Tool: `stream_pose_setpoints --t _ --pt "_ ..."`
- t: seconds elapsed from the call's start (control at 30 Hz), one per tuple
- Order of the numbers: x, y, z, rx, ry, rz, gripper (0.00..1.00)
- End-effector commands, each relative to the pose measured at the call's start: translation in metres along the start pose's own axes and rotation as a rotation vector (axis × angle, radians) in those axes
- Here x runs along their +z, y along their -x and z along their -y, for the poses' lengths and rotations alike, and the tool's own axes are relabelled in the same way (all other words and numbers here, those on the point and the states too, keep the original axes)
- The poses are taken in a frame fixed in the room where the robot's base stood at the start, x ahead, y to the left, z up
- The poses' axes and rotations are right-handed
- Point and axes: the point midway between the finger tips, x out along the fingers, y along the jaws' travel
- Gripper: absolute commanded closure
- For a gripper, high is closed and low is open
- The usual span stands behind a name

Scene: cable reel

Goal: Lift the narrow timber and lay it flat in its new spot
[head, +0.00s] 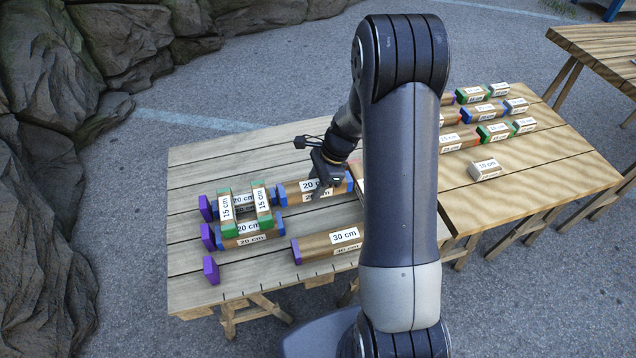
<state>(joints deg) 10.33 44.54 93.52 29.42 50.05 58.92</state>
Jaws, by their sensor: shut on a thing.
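My gripper (323,188) points down and is shut on a 20 cm timber (298,191) with blue ends, near its middle. The timber is level, just right of the stacked timbers; whether it touches the table is not clear. To its left, two 20 cm timbers with blue ends (247,229) lie parallel. Two 15 cm timbers with green ends (226,206) lie across them. A 30 cm timber (332,241) with a purple end lies nearer the front, its right part hidden by my arm.
Purple blocks (211,270) stand along the left of the wooden table (190,289). More labelled timbers (494,133) lie in rows on the right table part, with a lone short one (485,169) nearer. Rocks rise at the left. My arm hides the table's middle.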

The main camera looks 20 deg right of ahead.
Motion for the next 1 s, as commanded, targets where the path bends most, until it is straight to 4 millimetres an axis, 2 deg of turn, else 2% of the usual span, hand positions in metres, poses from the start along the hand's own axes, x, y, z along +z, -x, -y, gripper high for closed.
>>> stream_pose_setpoints --t 0.17,0.37,1.0 --pt "-0.001 -0.004 0.002 0.001 0.0 0.0 0.9" --pt "-0.007 -0.017 0.001 0.001 0.0 0.0 0.9" --pt "-0.036 -0.086 0.001 0.001 0.0 0.0 0.9"
